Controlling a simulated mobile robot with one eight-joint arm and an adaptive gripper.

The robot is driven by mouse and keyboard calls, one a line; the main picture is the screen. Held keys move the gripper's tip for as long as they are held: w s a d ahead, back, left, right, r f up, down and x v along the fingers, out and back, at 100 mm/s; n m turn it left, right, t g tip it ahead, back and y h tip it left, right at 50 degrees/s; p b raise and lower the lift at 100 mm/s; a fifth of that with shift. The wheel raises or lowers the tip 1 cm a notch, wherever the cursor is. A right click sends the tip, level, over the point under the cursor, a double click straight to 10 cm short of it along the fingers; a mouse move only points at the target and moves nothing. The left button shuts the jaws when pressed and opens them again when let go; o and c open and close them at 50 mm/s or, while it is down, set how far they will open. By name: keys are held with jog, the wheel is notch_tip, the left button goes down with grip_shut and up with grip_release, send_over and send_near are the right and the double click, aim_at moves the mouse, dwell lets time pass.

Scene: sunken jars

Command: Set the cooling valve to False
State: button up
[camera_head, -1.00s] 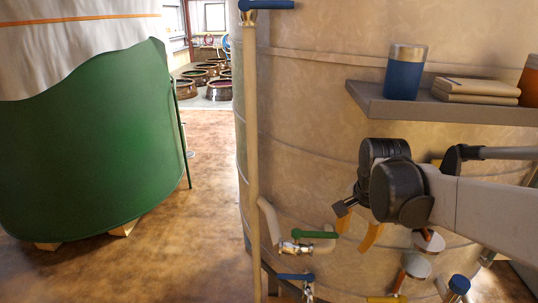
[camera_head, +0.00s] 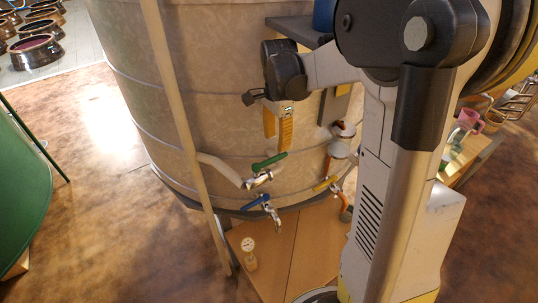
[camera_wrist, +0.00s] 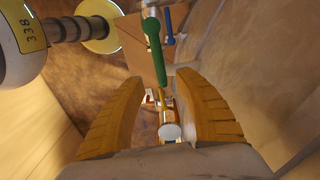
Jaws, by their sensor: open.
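A valve with a green lever handle (camera_head: 268,161) sits on a beige pipe at the front of the big tank. No label shows which one is the cooling valve. My gripper (camera_head: 278,130) has orange fingers pointing down, just above the green handle. In the wrist view, my gripper (camera_wrist: 167,84) is open and empty, with the green handle (camera_wrist: 154,50) ahead between the fingertips. The blue handle (camera_wrist: 169,28) is beyond it.
The big tank (camera_head: 190,90) stands close behind my gripper. A vertical pipe (camera_head: 178,100) is left of the valves. A gauge (camera_head: 249,245) is near the wooden base (camera_head: 285,250). A grey shelf (camera_head: 297,30) is above. Open floor (camera_head: 110,190) lies left.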

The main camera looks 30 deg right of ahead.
aim_at(276, 156)
notch_tip(276, 156, down, 5)
jog(key=b, duration=0.3)
jog(key=shift+d+f, duration=0.1)
jog(key=shift+f, duration=0.1)
jog(key=shift+r, duration=0.25)
jog(key=shift+f+b, duration=1.05)
jog(key=shift+f, duration=0.3)
